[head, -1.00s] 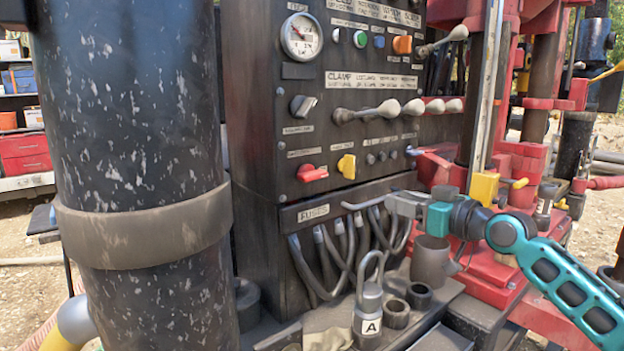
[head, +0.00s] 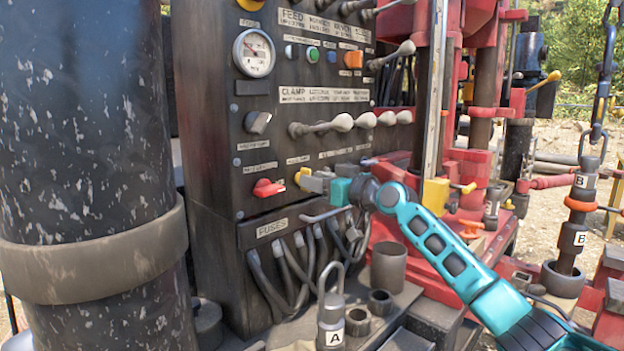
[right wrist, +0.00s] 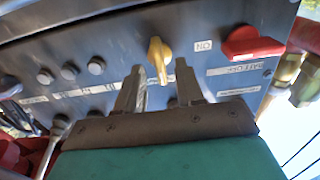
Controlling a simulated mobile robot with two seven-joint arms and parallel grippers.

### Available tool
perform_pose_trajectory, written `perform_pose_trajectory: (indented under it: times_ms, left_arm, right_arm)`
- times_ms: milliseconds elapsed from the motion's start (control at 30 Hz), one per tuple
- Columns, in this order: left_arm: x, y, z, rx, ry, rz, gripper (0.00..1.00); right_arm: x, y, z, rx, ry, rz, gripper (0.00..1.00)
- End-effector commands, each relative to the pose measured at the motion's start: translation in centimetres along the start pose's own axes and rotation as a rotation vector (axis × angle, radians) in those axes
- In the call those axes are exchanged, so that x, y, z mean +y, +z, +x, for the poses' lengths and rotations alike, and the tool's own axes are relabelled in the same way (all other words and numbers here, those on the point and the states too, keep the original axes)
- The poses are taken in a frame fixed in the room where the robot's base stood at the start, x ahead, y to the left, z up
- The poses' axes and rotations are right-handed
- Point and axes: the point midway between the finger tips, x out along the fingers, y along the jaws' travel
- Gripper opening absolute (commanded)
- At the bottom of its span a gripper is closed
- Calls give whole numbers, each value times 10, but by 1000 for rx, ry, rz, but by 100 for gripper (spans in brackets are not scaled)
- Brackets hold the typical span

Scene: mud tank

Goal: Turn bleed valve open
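A yellow valve knob (head: 302,177) sits low on the black control panel (head: 228,190), right of a red knob (head: 267,187); no legible label names it the bleed valve. My right gripper (head: 309,182) is at the yellow knob and partly covers it. In the right wrist view, the yellow knob (right wrist: 159,55) points down between the two fingertips of my right gripper (right wrist: 160,72). The fingers are apart with a gap on both sides of the knob. The red knob (right wrist: 250,43) is to the right there. My left gripper is not in view.
A fuse panel with black cables (head: 290,265) lies below the knobs. A row of levers (head: 340,123) and a gauge (head: 254,52) are above. A thick black column (head: 90,130) stands at left. A padlock-like weight marked A (head: 331,318) stands below.

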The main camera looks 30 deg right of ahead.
Motion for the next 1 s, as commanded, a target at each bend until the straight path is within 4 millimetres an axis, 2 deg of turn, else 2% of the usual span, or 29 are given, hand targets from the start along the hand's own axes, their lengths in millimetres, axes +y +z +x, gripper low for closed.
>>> perform_pose_trajectory:
  times_ms: [200,533,900,1000]
  left_arm:
    - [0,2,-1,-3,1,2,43]
    - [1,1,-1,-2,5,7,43]
    - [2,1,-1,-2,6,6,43]
    - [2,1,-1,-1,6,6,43]
  right_arm:
    - [0,0,15,0,0,0,37]
    - [0,0,17,0,0,-1,37]
    - [0,0,17,0,0,0,2]
    - [0,0,17,0,0,-1,0]
